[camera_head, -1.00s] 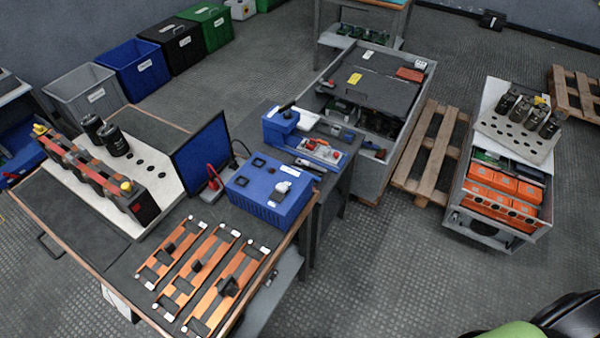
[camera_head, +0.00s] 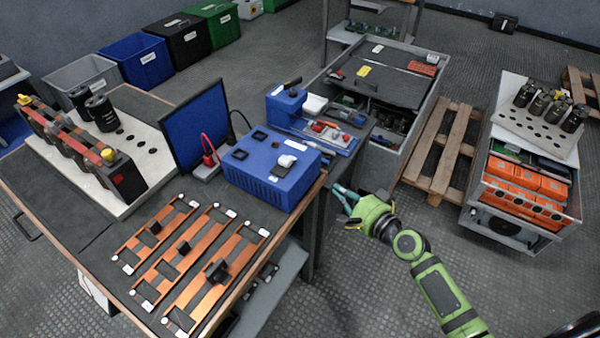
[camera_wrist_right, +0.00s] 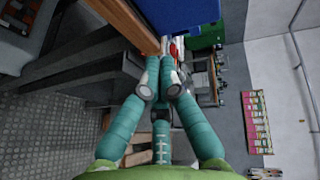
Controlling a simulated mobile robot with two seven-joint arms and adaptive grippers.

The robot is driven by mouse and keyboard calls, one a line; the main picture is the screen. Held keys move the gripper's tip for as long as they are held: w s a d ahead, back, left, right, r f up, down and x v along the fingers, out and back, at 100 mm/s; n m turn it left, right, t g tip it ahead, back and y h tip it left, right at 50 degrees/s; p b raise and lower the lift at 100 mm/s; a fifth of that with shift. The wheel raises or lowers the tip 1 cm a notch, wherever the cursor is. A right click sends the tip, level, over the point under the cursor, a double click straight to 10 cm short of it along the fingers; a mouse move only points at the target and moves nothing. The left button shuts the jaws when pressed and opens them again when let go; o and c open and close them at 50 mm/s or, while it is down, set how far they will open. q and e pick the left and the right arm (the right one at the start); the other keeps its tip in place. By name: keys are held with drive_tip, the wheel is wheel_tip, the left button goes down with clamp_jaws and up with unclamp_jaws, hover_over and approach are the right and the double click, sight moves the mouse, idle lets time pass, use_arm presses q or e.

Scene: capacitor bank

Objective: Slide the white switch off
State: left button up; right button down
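The white switch (camera_head: 287,160) sits on the top of the blue box (camera_head: 272,180), toward its right side. The box stands at the back right corner of the wooden-edged table. My right gripper (camera_head: 345,196) is green with teal fingers and is to the right of the box, off the table's edge and apart from the switch. Its fingers show a gap and hold nothing. In the right wrist view the gripper's fingers (camera_wrist_right: 161,76) point toward the table edge, and part of the blue box (camera_wrist_right: 182,14) shows at the top; I cannot make out the switch there. My left gripper is not in view.
Copper bar frames (camera_head: 195,262) lie in front. A second bench with a blue tray (camera_head: 318,130) stands behind the gripper.

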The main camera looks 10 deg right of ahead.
drive_tip(key=m+t+y+b, duration=0.1)
drive_tip(key=t+y, duration=0.1)
approach(300, 162)
wheel_tip(300, 162, up, 2)
drive_tip(key=w+d, duration=0.3)
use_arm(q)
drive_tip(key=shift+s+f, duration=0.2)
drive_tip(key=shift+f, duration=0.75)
use_arm(e)
drive_tip(key=shift+s+r, duration=0.1)
drive_tip(key=shift+r, duration=0.05)
drive_tip(key=p+x, duration=0.1)
drive_tip(key=x, duration=0.9)
drive_tip(key=shift+a, duration=0.25)
drive_tip(key=shift+s+a+p, duration=1)
drive_tip(key=shift+s+a, duration=0.05)
drive_tip(key=shift+s, duration=0.15)
drive_tip(key=shift+s+a, duration=0.15)
drive_tip(key=shift+s, duration=0.05)
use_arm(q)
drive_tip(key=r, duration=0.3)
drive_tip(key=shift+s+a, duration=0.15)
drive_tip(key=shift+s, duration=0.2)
use_arm(e)
drive_tip(key=shift+a, duration=0.1)
